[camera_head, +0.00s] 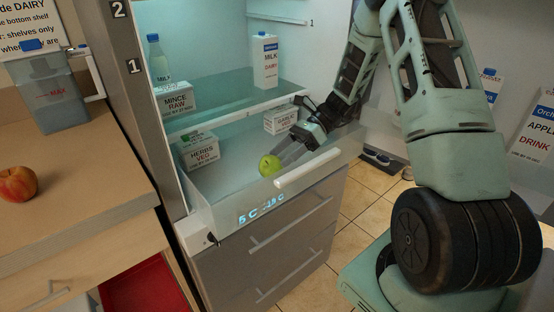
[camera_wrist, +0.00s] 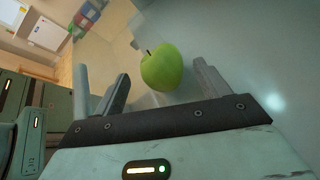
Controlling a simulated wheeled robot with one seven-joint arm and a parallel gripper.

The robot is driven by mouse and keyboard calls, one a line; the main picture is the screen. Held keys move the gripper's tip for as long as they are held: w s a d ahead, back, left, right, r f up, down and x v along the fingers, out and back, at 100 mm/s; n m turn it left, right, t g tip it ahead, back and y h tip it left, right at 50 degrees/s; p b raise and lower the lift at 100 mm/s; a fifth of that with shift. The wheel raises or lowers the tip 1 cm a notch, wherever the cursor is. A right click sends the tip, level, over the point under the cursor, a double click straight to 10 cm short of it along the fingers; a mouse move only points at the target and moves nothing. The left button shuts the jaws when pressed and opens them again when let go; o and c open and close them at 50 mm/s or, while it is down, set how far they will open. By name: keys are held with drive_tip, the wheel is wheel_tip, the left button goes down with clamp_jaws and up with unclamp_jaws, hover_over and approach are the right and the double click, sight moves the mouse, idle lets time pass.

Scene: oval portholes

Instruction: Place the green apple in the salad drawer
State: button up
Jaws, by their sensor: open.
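The green apple (camera_head: 269,165) lies low in the open, clear-walled salad drawer (camera_head: 230,205), just behind its front wall. My gripper (camera_head: 283,156) reaches down into the drawer from the right, with its fingers close to the apple. In the wrist view the apple (camera_wrist: 162,68) is between and slightly beyond the tips of the open fingers (camera_wrist: 163,74), with a visible gap on each side. I cannot tell whether the apple rests fully on the drawer floor.
A herbs carton (camera_head: 199,150) and another carton (camera_head: 281,120) sit in the drawer. Above are a shelf with a mince box (camera_head: 173,98) and milk carton (camera_head: 265,60). A red apple (camera_head: 17,184) lies on the counter (camera_head: 75,190).

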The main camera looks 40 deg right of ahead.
drive_tip(key=shift+v, duration=2.35)
